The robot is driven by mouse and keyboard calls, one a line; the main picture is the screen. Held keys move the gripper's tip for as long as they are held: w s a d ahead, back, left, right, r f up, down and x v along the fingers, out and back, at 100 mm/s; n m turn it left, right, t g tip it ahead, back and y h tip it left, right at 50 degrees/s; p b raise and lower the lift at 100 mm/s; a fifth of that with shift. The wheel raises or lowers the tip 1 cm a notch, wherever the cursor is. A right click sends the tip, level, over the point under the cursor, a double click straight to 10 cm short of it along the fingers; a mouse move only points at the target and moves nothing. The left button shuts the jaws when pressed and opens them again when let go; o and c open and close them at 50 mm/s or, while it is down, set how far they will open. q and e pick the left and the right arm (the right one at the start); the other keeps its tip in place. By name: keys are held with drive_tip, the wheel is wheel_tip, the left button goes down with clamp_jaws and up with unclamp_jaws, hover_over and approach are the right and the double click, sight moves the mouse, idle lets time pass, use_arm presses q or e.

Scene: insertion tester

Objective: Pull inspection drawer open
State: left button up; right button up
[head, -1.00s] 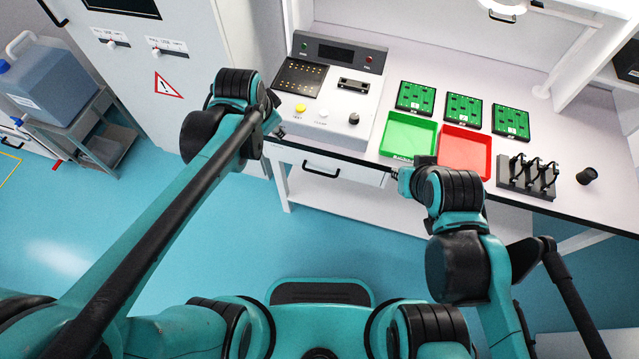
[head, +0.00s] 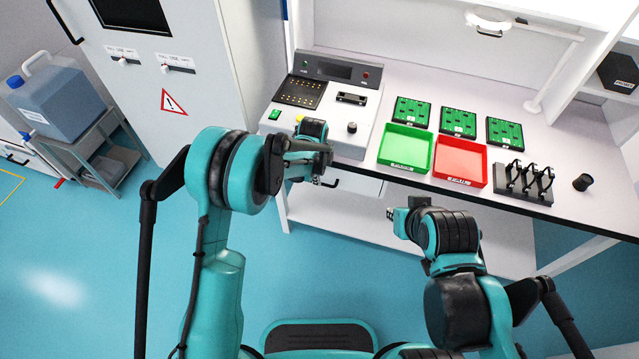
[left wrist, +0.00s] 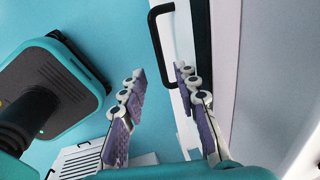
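The inspection drawer (head: 362,185) is a white front under the worktop edge, and it looks flush there. Its black bar handle (head: 332,183) is mostly hidden behind my left gripper (head: 325,166) in the head view. In the left wrist view the handle (left wrist: 152,30) stands ahead of the fingertips, and the left gripper (left wrist: 160,72) is open with nothing between its padded fingers. The handle lies roughly in line with the gap, apart from the fingers. My right gripper (head: 396,214) hangs in front of the bench, to the right of the drawer; its opening is too small to judge.
The tester console (head: 360,122) stands above the drawer. A green tray (head: 405,148), a red tray (head: 460,162), several circuit boards (head: 458,118) and a black fixture (head: 523,183) are on the worktop. A cabinet (head: 190,70) stands left. The floor before the bench is clear.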

sight(333, 178)
use_arm(q)
drive_tip(key=f, duration=0.2)
drive_tip(key=w+f+b, duration=0.1)
drive_tip(key=f, duration=0.2)
drive_tip(key=shift+d+b, duration=0.15)
drive_tip(key=shift+b, duration=0.15)
drive_tip(key=shift+c, duration=0.4)
clamp_jaws()
